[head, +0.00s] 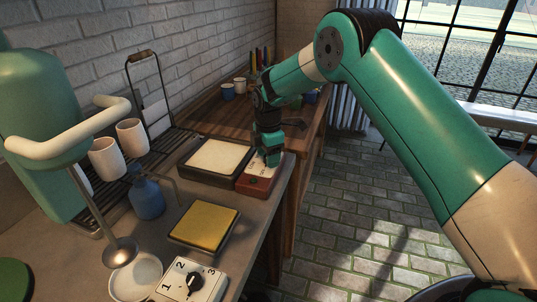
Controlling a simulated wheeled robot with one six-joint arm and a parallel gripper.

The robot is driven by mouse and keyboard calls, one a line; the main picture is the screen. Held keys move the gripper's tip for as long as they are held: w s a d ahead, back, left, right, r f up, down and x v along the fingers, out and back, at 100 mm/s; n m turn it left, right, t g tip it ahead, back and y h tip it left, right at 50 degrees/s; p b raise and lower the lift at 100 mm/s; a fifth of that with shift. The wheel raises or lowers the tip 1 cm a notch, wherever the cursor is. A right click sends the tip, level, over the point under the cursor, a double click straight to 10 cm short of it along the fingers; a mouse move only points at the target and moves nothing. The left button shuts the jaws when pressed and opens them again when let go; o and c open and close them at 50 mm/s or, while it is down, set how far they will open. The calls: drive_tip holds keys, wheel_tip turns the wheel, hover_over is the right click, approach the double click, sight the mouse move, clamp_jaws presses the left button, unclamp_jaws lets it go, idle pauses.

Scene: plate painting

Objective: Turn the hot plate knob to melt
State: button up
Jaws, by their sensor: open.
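The hot plate (178,166) sits on the workbench, with a pale square top in a dark frame. A red-brown control box (252,188) with a pale label adjoins its right side. My gripper (270,160) points down over this box. It is open, with its fingers at or just above the top of the box. The hot plate knob is hidden behind my gripper, and I cannot tell whether the fingers touch it.
A yellow pad (205,226) in a dark tray and a white box (180,270) with a black dial marked 1, 2, 3 are nearer. A blue bottle (148,199) and a white bowl (136,278) stand left. A wooden table (205,122) lies behind; the brick floor at right is open.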

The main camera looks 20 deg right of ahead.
drive_tip(key=shift+f, duration=0.1)
drive_tip(key=c, duration=0.9)
